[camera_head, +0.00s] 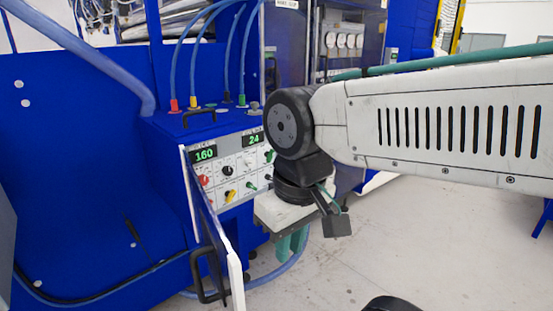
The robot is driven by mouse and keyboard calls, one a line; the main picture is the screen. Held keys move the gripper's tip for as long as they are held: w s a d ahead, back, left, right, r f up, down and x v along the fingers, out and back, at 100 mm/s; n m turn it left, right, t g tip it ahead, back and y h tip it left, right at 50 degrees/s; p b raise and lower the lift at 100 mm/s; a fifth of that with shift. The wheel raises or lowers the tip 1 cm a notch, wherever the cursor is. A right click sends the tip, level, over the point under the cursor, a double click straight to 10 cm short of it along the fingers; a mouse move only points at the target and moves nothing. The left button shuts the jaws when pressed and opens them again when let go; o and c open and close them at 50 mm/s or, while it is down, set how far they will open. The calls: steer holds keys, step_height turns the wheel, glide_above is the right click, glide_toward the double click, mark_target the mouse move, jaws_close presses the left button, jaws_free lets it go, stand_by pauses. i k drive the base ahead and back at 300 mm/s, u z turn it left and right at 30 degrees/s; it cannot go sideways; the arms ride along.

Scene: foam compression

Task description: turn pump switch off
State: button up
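The control panel (228,165) is a pale plate on a blue cabinet, left of my wrist. It has two green displays reading 160 and 24, a red knob (205,181), a yellow knob (230,196), black dials (228,170) and small green-tipped switches (251,187). The labels are too small to read, so I cannot tell which is the pump switch or its position. My gripper (293,243) hangs below my wrist, its teal fingers pointing down, in front of and right of the panel. It appears apart from the panel controls. Whether the fingers are open is unclear. My wrist hides the panel's right edge.
An open panel door (212,235) with a black handle (206,278) juts out at the panel's lower left. Blue hoses (172,60) run into coloured fittings on the cabinet top. A blue hose (275,272) loops near the floor. The grey floor (440,240) at right is mostly clear.

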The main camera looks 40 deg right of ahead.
mark_target(268, 154)
steer(key=z, duration=0.75)
